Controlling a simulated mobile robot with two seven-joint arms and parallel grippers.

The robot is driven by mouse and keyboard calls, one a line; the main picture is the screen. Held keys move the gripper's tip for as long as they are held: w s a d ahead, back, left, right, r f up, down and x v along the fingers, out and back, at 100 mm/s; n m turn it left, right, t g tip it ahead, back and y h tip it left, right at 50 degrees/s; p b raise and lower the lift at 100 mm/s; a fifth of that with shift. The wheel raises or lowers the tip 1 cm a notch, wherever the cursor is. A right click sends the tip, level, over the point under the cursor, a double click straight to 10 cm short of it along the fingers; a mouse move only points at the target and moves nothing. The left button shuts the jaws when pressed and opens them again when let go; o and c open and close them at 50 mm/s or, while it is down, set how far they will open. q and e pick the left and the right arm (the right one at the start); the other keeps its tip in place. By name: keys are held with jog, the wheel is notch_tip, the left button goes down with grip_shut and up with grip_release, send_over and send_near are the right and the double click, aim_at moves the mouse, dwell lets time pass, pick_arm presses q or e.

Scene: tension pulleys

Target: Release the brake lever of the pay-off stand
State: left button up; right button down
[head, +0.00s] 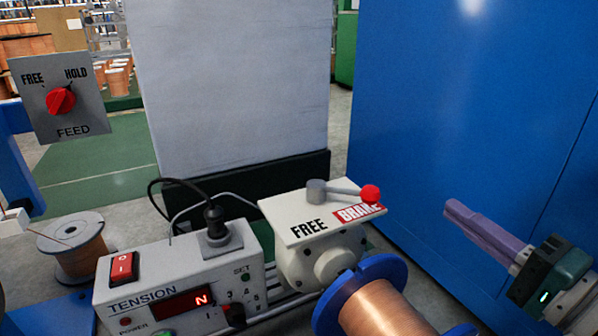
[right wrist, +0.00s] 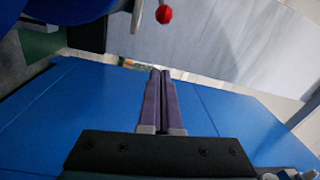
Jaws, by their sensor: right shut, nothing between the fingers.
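The brake lever (head: 343,190) is a grey arm with a red ball knob (head: 370,194) at its end. It sits on the white plate (head: 296,232) of the pay-off stand. The lever points right, with the knob at the red BRAKE label (head: 356,213); the FREE label is to the left. My right gripper (head: 450,209) is at the right, apart from the knob, with its purple fingers shut and empty. In the right wrist view the shut fingers (right wrist: 158,75) point up and the red knob (right wrist: 164,14) shows at the top edge. My left gripper is not in view.
A copper wire spool (head: 380,308) with blue flanges is below the brake plate. The TENSION box (head: 175,285) stands to its left, and a FREE/HOLD feed switch (head: 60,100) is at the upper left. A large blue cabinet (head: 450,110) fills the right behind my gripper.

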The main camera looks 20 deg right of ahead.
aim_at(344, 193)
jog(key=w+a+b, duration=0.4)
jog(key=w, duration=0.4)
jog(key=shift+w+a, duration=0.2)
jog(key=shift+w, duration=0.1)
dwell(0.3)
